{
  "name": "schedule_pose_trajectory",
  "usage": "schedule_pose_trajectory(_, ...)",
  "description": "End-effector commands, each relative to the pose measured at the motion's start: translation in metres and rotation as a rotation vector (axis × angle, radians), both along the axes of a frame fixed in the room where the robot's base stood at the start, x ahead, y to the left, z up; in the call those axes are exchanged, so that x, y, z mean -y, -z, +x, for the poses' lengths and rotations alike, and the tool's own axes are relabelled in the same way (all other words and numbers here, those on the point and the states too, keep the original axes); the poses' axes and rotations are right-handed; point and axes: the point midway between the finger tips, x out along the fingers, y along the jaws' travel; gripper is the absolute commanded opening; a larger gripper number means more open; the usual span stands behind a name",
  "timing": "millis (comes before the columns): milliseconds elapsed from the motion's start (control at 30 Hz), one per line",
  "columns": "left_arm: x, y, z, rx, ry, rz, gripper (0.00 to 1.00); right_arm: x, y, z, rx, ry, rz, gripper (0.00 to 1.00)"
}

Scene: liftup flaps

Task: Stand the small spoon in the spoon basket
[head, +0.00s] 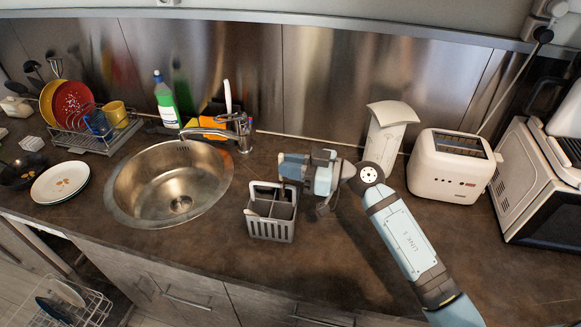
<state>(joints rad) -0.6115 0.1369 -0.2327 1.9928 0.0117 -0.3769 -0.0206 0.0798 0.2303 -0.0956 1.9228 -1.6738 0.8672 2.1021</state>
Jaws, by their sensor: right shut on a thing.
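The spoon basket (270,231) is a grey slatted caddy with compartments, standing upright on the dark counter right of the sink. A thin utensil (251,212) leans in its front left compartment. My right gripper (282,180) is over the back right part of the basket, shut on a small, thin, dark piece that points down toward the compartments. This looks like the small spoon (282,189); most of it is hidden by the gripper and the basket. I cannot tell whether its tip is inside a compartment. My left gripper is not in view.
The round sink (180,205) with its faucet (243,135) lies left of the basket. A white toaster (450,168) and a white upright appliance (388,128) stand to the right. A dish rack (98,140) is at the far left. Counter in front of my right arm is clear.

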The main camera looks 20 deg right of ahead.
Motion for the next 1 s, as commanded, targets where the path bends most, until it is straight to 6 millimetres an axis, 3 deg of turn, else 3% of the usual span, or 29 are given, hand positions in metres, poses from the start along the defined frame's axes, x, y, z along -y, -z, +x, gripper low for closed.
schedule_pose_trajectory(667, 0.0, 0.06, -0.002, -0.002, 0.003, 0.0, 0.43, 0.0, 0.041, 0.0, 0.001, -0.001, 0.0, 0.0)
schedule_pose_trajectory(1000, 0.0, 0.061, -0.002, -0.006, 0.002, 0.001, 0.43, 0.0, 0.066, 0.0, -0.001, 0.001, 0.0, 0.0)
